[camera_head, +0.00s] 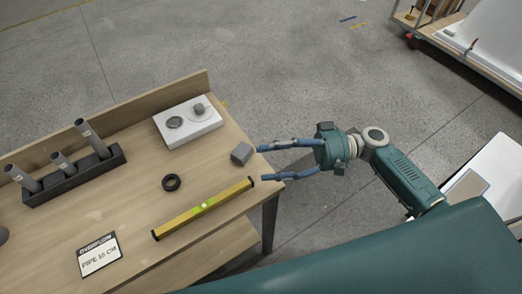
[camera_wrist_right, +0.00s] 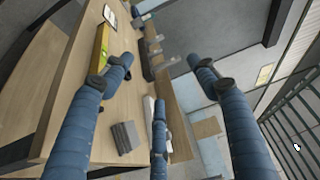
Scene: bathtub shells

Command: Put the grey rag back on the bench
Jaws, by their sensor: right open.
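A small grey block-like piece (camera_head: 241,153), which looks like the folded grey rag, lies on the wooden bench (camera_head: 130,185) near its right edge. It also shows in the right wrist view (camera_wrist_right: 127,138), between the left and middle fingers in the picture. My right gripper (camera_head: 264,164) is open and empty, with its blue fingers spread. Its fingertips are at the bench's right edge, just right of the grey piece and apart from it. My left gripper is not in view.
A yellow level (camera_head: 204,207), a black ring (camera_head: 172,182), a white box (camera_head: 187,122), a dark rack with grey pipes (camera_head: 75,175) and a sign (camera_head: 99,255) are on the bench. A raised board (camera_head: 140,100) runs along its back. Bare bench lies around the ring.

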